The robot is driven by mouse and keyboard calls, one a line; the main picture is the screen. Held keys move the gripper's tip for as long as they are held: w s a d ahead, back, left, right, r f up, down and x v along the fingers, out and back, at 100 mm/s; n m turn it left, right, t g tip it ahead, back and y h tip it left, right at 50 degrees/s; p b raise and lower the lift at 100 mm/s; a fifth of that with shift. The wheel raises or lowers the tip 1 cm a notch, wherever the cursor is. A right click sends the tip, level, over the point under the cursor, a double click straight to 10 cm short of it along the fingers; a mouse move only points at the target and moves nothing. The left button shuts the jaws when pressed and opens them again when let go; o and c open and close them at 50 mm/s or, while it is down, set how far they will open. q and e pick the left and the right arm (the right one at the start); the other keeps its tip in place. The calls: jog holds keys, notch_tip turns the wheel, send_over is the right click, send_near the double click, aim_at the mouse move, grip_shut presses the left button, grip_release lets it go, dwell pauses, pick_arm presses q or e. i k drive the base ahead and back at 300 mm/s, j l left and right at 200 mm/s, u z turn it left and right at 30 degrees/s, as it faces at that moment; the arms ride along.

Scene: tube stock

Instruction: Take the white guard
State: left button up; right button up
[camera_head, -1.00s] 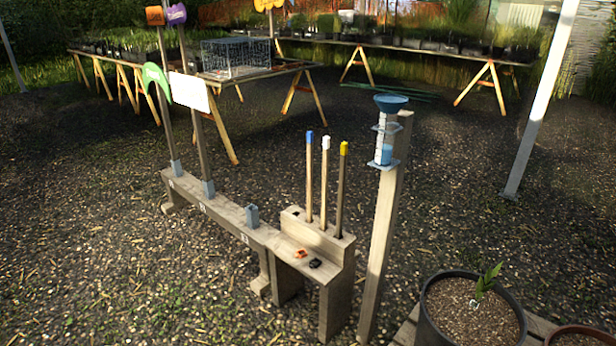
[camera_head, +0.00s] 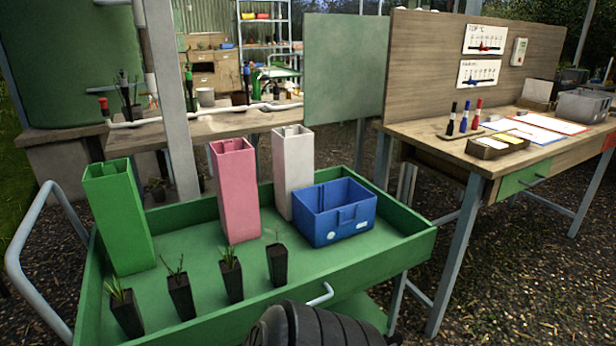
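The white guard (camera_head: 293,172) is a tall, square, open-topped tube. It stands upright at the back of a green cart tray (camera_head: 182,238), between the pink guard (camera_head: 234,190) and a blue bin (camera_head: 334,211). The bin hides part of its lower right side. The green guard (camera_head: 119,217) stands at the left end of the tray. A dark, ribbed part of my own body shows at the bottom edge, in front of the cart. Neither gripper's fingers can be made out.
Several black pots with seedlings (camera_head: 232,276) line the front of the tray. A grey push handle (camera_head: 22,262) curves out at the left. A wooden workbench (camera_head: 487,158) stands at the right and a bench with a pipe behind. Gravel lies between cart and workbench.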

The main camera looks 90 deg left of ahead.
aim_at(293, 146)
jog(key=u, duration=2.85)
jog(key=i+l, duration=0.05)
jog(key=l, duration=0.05)
